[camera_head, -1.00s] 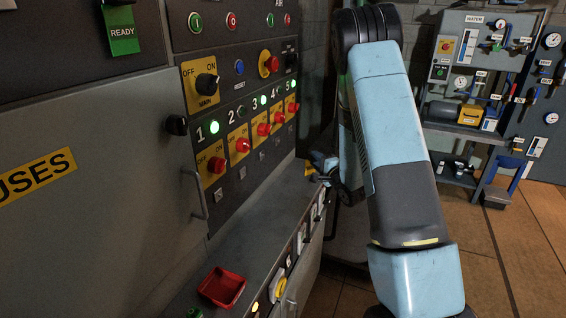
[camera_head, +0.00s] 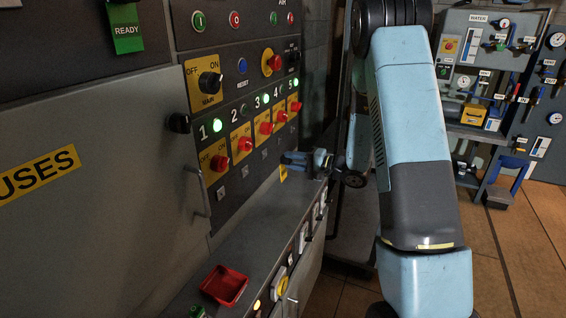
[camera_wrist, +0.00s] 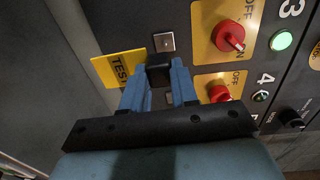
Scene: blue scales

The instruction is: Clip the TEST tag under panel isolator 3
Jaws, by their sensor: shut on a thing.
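My gripper (camera_wrist: 160,74) is shut on the black clip end of the yellow TEST tag (camera_wrist: 119,68). The tag sticks out to the left of the fingers in the wrist view. In the head view the tag (camera_head: 283,172) shows small and yellow beside my gripper, close to the panel. Isolator 3 has a red knob (camera_wrist: 230,36) on a yellow plate, with a lit green lamp (camera_wrist: 281,40). A square metal fitting (camera_wrist: 164,42) lies under it, just ahead of the black clip. I cannot tell whether clip and fitting touch.
The red knob of isolator 4 (camera_wrist: 218,93) is close to my right finger. A grey ledge (camera_head: 255,240) juts out below the panel, with a red tray (camera_head: 224,285) on it. A handle (camera_head: 198,192) sticks out at the left.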

